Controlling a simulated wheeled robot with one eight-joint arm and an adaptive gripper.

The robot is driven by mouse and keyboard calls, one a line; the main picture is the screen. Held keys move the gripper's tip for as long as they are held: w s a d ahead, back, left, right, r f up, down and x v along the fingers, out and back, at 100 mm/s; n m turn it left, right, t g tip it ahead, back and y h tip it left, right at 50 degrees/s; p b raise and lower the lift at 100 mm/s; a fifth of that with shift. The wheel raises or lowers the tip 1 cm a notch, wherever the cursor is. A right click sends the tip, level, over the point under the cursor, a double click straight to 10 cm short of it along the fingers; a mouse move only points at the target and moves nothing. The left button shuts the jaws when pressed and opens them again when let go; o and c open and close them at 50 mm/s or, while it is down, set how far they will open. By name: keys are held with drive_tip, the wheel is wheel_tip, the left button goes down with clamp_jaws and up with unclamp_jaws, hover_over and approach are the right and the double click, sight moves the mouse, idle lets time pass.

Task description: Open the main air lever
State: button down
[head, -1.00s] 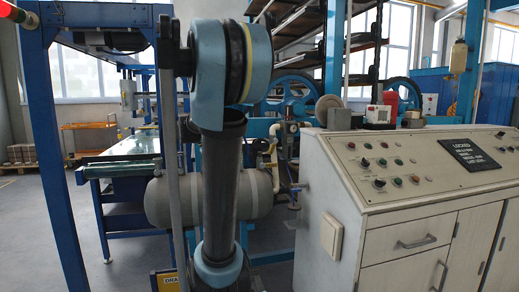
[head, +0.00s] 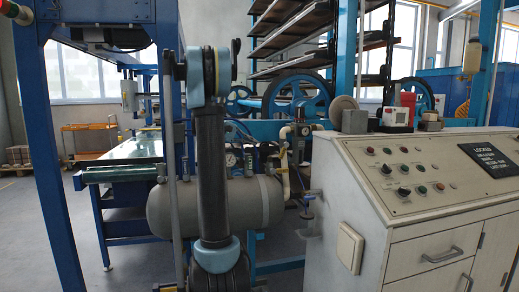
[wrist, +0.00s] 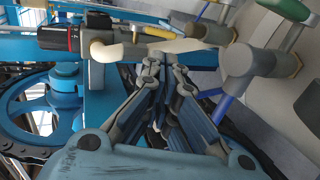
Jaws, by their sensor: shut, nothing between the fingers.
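In the wrist view my gripper (wrist: 165,68) is shut and empty, its fingertips close below a pale pipe and a dark, red-marked cylindrical fitting (wrist: 62,38). To the right, a grey pipe fitting (wrist: 245,65) has a blue lever (wrist: 222,107) at its lower left. I cannot tell which is the main air lever. In the head view, pipework with a gauge (head: 304,131) and a lower valve (head: 308,198) stands left of the console. My gripper is hidden there.
A grey tank (head: 255,203) lies behind my arm. The white control console (head: 375,220) fills the right side. A blue post (head: 45,150) stands at left, with a green-topped table (head: 125,150) behind it. Wheels and blue framing (wrist: 20,110) are near my gripper.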

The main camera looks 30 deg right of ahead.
approach(284, 150)
drive_tip(key=d+f, duration=0.4)
drive_tip(key=d, duration=0.1)
drive_tip(key=shift+w+f, duration=0.25)
drive_tip(key=shift+w, duration=0.25)
drive_tip(key=shift+d+f, duration=0.35)
drive_tip(key=shift+f, duration=0.3)
drive_tip(key=shift+a+r, duration=0.1)
drive_tip(key=shift+a, duration=0.05)
